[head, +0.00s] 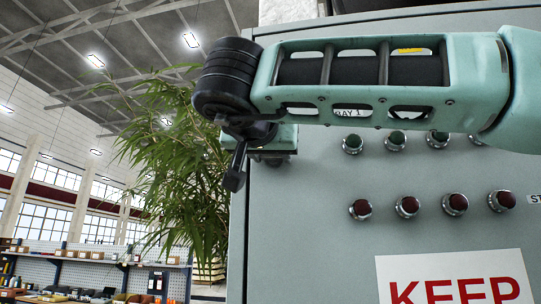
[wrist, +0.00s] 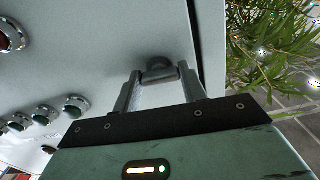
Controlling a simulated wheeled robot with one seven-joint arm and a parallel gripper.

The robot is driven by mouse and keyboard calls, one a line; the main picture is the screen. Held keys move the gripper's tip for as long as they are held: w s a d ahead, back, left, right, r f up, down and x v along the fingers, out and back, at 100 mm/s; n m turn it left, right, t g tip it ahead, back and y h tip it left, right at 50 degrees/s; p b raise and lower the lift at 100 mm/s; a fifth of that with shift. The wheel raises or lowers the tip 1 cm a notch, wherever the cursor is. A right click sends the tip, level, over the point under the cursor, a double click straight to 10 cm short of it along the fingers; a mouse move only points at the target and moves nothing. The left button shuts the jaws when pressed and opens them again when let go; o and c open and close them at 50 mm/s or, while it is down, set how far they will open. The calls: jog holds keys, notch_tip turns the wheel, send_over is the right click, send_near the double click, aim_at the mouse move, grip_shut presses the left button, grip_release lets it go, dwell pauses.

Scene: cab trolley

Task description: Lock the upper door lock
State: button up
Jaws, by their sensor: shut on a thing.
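The upper door lock (wrist: 159,66) is a dark, rounded fitting on the grey cabinet door, close to the door's edge, in the wrist view. My gripper (wrist: 160,82) is at the door with its two metal fingers closed around the lock's grip, one on each side. The fingers cover part of the lock, so its exact turn angle is hard to tell. In the head view my own arm crosses the top of the door and hides the lock and the fingertips.
The grey cabinet door (head: 310,240) carries rows of green buttons (head: 397,139) and red buttons (head: 408,205). A "KEEP" sign (head: 455,280) is below them. A leafy plant (head: 185,170) stands left of the cabinet. Shelves (head: 95,270) with boxes are further back.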

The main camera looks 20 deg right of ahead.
jog(key=shift+m+b, duration=4.35)
jog(key=shift+m, duration=4.05)
jog(key=o, duration=1)
